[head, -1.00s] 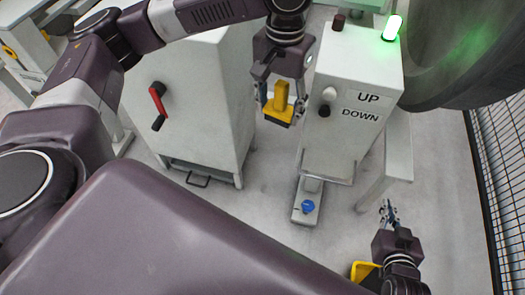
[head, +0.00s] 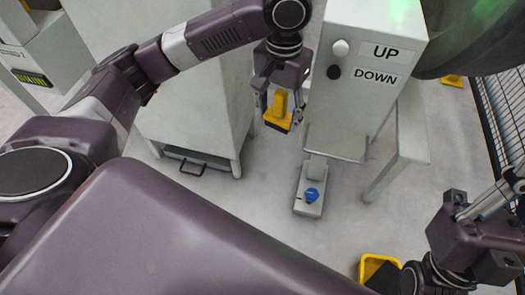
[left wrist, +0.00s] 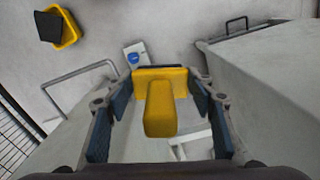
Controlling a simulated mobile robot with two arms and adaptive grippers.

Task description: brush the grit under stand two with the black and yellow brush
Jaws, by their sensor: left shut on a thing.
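The black and yellow brush (head: 281,106) has a yellow handle and a dark lower edge. My left gripper (head: 281,113) is shut on it and holds it in the gap between the white cabinet and the UP/DOWN control box. In the left wrist view the brush's yellow block and handle (left wrist: 160,108) sit between the two blue-padded fingers. My right gripper (head: 492,202) is at the right edge, partly cut off, and its finger opening is unclear. I see no label for stand two, and no grit can be made out.
The control box (head: 368,45) stands right of the brush, with a blue-knobbed pedal (head: 312,195) below. The white cabinet (head: 195,90) is on the left. A yellow tray (head: 364,268) with a dark item lies on the floor. A mesh fence (head: 503,105) bounds the right.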

